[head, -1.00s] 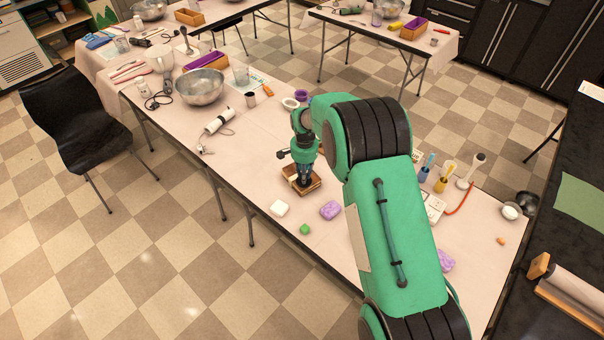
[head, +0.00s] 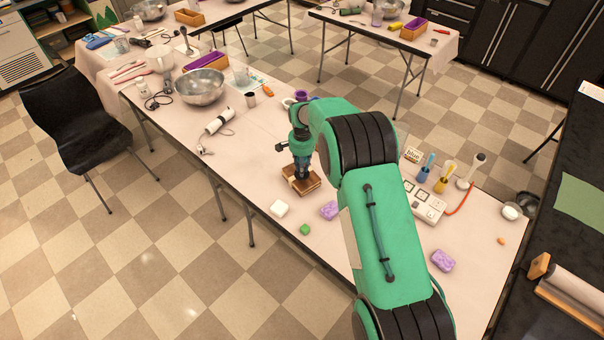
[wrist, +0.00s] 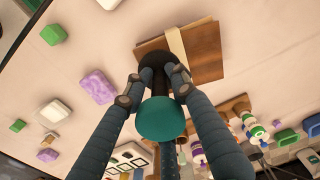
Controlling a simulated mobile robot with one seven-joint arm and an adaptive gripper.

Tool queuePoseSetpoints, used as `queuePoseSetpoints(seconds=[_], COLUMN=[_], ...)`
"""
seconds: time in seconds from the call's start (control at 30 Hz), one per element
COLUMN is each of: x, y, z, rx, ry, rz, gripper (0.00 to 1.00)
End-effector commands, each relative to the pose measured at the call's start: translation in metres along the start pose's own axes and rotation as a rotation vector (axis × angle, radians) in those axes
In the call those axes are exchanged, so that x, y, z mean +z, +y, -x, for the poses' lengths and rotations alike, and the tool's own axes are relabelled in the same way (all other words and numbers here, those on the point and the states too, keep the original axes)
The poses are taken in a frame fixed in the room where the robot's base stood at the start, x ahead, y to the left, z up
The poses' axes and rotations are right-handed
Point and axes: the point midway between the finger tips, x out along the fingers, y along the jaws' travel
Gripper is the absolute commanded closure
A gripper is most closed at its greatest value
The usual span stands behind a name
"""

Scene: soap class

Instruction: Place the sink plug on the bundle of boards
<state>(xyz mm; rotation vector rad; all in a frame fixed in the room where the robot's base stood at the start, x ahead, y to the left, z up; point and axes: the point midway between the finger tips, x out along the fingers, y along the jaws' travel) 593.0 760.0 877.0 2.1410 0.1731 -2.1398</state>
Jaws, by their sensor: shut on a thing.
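The bundle of boards (head: 312,187) lies on the near part of the table, brown and flat with a pale band. It also shows in the wrist view (wrist: 207,64). My gripper (head: 302,178) points down over the bundle in the head view. In the wrist view my gripper (wrist: 160,80) is shut on the black round sink plug (wrist: 154,60), between the fingertips. The plug overlaps the left part of the boards and the band; whether it touches them is unclear.
A white soap (head: 279,208), a green block (head: 305,229) and a purple soap (head: 329,210) lie close to the boards. Another purple soap (head: 443,260) and a white panel (head: 424,203) are to the right. A white roll (head: 219,121) and a metal bowl (head: 200,86) stand farther left.

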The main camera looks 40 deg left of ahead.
Motion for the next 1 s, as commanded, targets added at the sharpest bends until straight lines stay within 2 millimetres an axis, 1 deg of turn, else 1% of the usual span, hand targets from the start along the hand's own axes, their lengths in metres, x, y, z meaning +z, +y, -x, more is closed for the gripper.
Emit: queuePoseSetpoints(seconds=[0.1, 0.3, 0.77, 0.8, 0.9, 1.0], x=[0.0, 0.0, 0.0, 0.001, 0.001, 0.001], y=[0.0, 0.0, 0.0, 0.001, 0.001, 0.001], z=[-0.013, -0.028, -0.033, -0.034, -0.033, -0.033], rx=[0.0, 0.0, 0.0, 0.001, 0.001, 0.0], ry=[0.0, 0.0, 0.0, -0.001, -0.001, 0.0], rz=[0.0, 0.0, 0.0, 0.0, 0.0, 0.0], gripper=[1.0, 1.0, 1.0, 0.72, 0.54, 0.54])
